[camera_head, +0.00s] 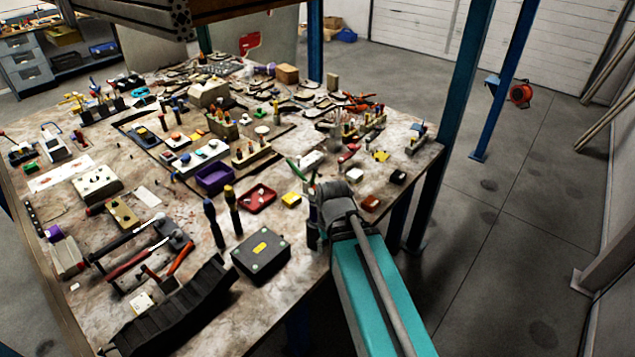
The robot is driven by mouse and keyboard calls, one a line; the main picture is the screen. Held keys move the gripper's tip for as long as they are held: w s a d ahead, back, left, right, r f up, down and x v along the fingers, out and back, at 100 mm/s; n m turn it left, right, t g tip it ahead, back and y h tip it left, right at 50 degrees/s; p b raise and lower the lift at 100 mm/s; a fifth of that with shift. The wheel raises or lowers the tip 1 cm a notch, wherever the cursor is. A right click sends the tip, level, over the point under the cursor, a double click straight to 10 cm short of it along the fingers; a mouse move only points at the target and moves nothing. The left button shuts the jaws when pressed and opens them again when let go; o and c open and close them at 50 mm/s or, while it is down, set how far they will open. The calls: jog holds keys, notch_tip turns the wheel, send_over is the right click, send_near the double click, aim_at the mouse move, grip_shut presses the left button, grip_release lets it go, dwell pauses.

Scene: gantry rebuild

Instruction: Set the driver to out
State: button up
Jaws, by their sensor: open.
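Two tools with upright handles stand on the cluttered table (150,210), left of my arm. One has a dark handle (214,222); the other has a dark handle with an orange-yellow top (232,208). They look like drivers, but I cannot tell which one is the task's driver. More small upright handles (348,128) sit in a rack farther back. I see no marking that reads "out". My gripper (313,232) is open at the end of my teal arm, near the table's right edge. It looks dark and small, partly hidden by my wrist, and is apart from both upright tools.
A red tray (259,198), a purple bin (215,177) and a yellow block (291,200) lie close by. A black ribbed strip (175,312) lines the near edge. Blue posts (468,90) rise at the right.

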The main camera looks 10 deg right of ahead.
aim_at(315, 187)
jog(key=w+d+r+n+t+y+p, duration=0.1)
jog(key=w+r+n+p, duration=0.2)
jog(key=r+p, duration=0.7)
jog(key=w+d+r+n+t+y+p, duration=0.1)
jog(key=w+r+n+p, duration=0.3)
jog(key=w+r+p, duration=0.4)
notch_tip(315, 187, up, 4)
jog(key=shift+d+t+y+p, duration=0.3)
jog(key=shift+d+t+p, duration=0.25)
jog(key=shift+t+p, duration=0.35)
jog(key=shift+f, duration=0.25)
jog(key=b+x, duration=1.2)
jog(key=x, duration=0.1)
jog(key=shift+s+f+b, duration=0.1)
jog(key=shift+f+b, duration=0.15)
jog(key=shift+b, duration=0.1)
jog(key=shift+c, duration=0.2)
grip_shut()
